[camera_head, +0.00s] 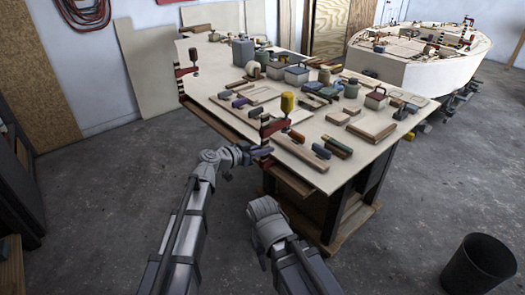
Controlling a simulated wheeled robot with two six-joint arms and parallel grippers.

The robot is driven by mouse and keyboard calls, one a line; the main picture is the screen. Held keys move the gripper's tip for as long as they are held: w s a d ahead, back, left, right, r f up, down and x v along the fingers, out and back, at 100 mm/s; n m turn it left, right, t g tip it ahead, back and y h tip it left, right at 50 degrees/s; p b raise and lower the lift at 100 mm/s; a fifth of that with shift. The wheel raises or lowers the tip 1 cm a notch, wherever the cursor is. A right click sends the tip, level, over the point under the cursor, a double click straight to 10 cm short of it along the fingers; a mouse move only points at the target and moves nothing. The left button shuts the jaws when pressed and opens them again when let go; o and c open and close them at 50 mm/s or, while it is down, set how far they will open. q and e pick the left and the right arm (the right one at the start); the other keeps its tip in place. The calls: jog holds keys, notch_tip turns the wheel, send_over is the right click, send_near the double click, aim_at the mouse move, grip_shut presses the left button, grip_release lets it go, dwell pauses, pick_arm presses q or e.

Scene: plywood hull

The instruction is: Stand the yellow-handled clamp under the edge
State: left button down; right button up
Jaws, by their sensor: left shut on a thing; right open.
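The yellow-handled clamp (287,103) is at the near-left edge of the plywood-topped workbench (225,105). Its yellow handle points up above the top, and its red arm (274,128) lies over the edge. Its lower part hangs beside the edge, where my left gripper (258,152) is shut on it. Details of that grip are small and partly hidden. My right gripper (264,208) is lower, in front of the bench and away from the clamp. It is open and empty.
Another red clamp (187,70) stands at the far-left edge. Blocks, jars and tools crowd the top, including a green block (338,146) near the clamp. A pale hull (415,65) stands behind. A black bin (480,265) is at lower right.

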pick_arm(q)
jog(key=shift+w+d, duration=0.5)
jog(key=shift+d, duration=0.25)
jog(key=c, duration=0.8)
grip_release()
jog(key=p+v, duration=0.2)
jog(key=v, duration=0.6)
